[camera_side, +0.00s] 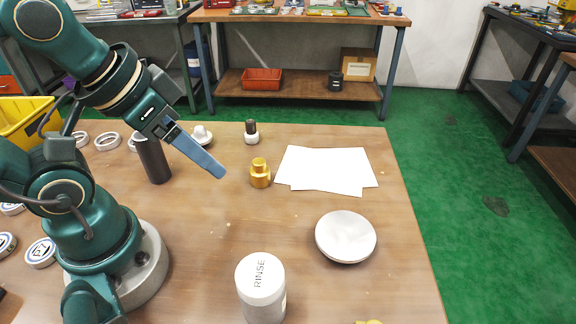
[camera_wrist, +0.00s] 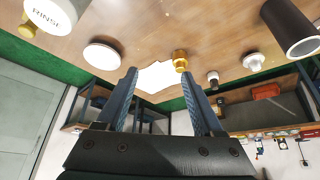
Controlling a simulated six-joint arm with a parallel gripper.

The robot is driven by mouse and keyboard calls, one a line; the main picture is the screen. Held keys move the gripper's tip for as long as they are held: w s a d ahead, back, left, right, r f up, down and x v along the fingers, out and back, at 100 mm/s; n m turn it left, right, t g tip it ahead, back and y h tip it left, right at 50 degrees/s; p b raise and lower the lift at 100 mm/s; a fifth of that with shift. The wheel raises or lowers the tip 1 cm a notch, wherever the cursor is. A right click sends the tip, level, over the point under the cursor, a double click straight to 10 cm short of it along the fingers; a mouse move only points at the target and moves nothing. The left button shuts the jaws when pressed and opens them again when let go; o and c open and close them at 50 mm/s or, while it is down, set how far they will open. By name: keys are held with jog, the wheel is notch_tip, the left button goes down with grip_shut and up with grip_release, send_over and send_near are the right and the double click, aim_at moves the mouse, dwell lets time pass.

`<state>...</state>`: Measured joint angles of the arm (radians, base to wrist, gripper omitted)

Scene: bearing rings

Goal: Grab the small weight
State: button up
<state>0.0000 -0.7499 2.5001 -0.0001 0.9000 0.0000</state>
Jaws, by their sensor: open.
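A brass weight (camera_side: 260,173) with a narrower knob on top stands upright on the wooden table, left of the white paper sheets. It also shows in the wrist view (camera_wrist: 180,62), beyond the fingertips and near the right finger. My gripper (camera_side: 222,173) is in the air to the left of the weight, pointing down and right. In the wrist view my gripper (camera_wrist: 160,74) has its two blue fingers spread apart with nothing between them. A yellow object (camera_side: 369,322) is cut off at the table's front edge in the side view; I cannot tell what it is.
White paper (camera_side: 335,168) lies right of the weight. A black-and-white bottle (camera_side: 251,133) and white knobbed piece (camera_side: 202,136) stand behind. A dark cylinder (camera_side: 153,160) is left. A white dish (camera_side: 346,238) and RINSE container (camera_side: 261,290) stand in front. The table's middle is clear.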

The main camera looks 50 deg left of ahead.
jog(key=m+g+y, duration=0.1)
jog(key=m+y, duration=1)
jog(key=m, duration=0.8)
send_over(260, 168)
jog(key=s, duration=0.2)
notch_tip(260, 168, down, 7)
jog(key=f+m, duration=0.1)
jog(key=d+f+m+t, duration=0.1)
jog(key=f+m, duration=0.1)
jog(key=d+f+m, duration=0.1)
jog(key=f, duration=0.1)
jog(key=shift+w+d+t+y, duration=0.25)
jog(key=shift+w+t+y, duration=0.05)
jog(key=shift+w+y, duration=0.1)
jog(key=shift+s+d+f+m, duration=0.1)
jog(key=shift+s+f+m, duration=0.1)
jog(key=shift+m, duration=0.1)
jog(key=shift+x, duration=2.5)
jog(key=shift+w, duration=0.1)
